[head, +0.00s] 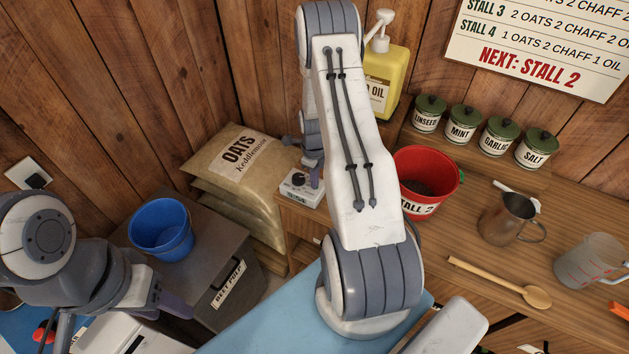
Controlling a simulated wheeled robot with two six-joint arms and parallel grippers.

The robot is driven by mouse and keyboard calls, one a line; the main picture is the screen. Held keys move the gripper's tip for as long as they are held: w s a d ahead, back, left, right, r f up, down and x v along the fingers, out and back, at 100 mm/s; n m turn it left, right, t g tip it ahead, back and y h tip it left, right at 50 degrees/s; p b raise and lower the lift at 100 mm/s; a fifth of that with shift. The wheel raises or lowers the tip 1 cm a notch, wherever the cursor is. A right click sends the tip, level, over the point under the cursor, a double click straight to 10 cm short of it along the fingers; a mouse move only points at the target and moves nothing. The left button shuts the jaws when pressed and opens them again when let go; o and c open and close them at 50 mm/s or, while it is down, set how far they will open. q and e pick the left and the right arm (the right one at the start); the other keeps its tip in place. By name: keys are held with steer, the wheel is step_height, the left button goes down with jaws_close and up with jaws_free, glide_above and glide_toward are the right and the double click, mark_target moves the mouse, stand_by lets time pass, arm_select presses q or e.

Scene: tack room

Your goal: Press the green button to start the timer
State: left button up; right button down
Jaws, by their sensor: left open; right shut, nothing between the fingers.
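The timer (297,190) is a small white box with a dark dial and a small digit display, at the left end of the wooden counter. No green button shows on it; part of its top is hidden behind my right gripper. My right gripper (316,184) is shut and empty, its fingers pointing down at the right part of the timer. I cannot tell whether the tips touch it. My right arm crosses the middle of the view. My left gripper (120,318) is open and empty at the lower left, away from the timer.
A red bucket (442,163) stands right of my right arm, with a yellow oil bottle (397,82) behind. A metal jug (504,221), wooden spoon (500,283) and labelled tins (465,120) are on the counter. Oats sacks (215,170) and a blue bucket (163,229) are left.

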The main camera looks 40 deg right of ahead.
steer(key=shift+s+a+f, duration=0.15)
steer(key=shift+s+f, duration=0.1)
steer(key=shift+f, duration=0.15)
steer(key=r+p, duration=0.2)
steer(key=r, duration=0.1)
steer(key=r+p, duration=0.1)
steer(key=r, duration=0.1)
steer(key=shift+w+r+p, duration=0.2)
steer(key=shift+w+p, duration=0.05)
steer(key=shift+p, duration=0.15)
steer(key=shift+w+d+r+b, duration=0.1)
steer(key=shift+d+r+b, duration=0.15)
steer(key=shift+b, duration=0.55)
step_height(320, 180, up, 9)
steer(key=b, duration=0.2)
steer(key=shift+w, duration=0.1)
